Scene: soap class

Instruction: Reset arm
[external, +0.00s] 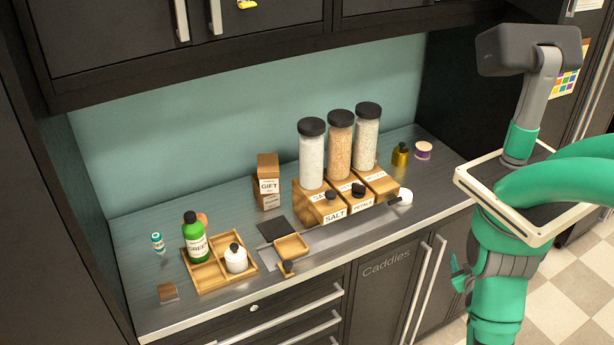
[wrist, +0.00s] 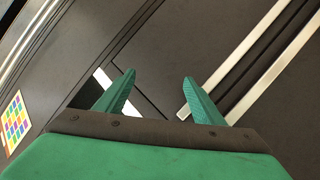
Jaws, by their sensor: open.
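My gripper (wrist: 158,77) shows in the wrist view with its two green fingers apart and nothing between them. Dark cabinet fronts with pale metal handles lie beyond the fingers. In the external view my green arm is at the right, in front of the counter's right end. Part of my gripper (external: 459,274) shows low there, beside the cabinet doors and apart from the counter items. The rest of it is hidden by my arm.
The metal counter (external: 130,262) holds a wooden tray (external: 213,284) with a green bottle (external: 196,240) and a white jar (external: 236,259). Three tall jars (external: 340,146) stand behind labelled wooden bins (external: 318,204). Dark upper cabinets (external: 110,45) overhang. Checkered floor (external: 572,287) shows at right.

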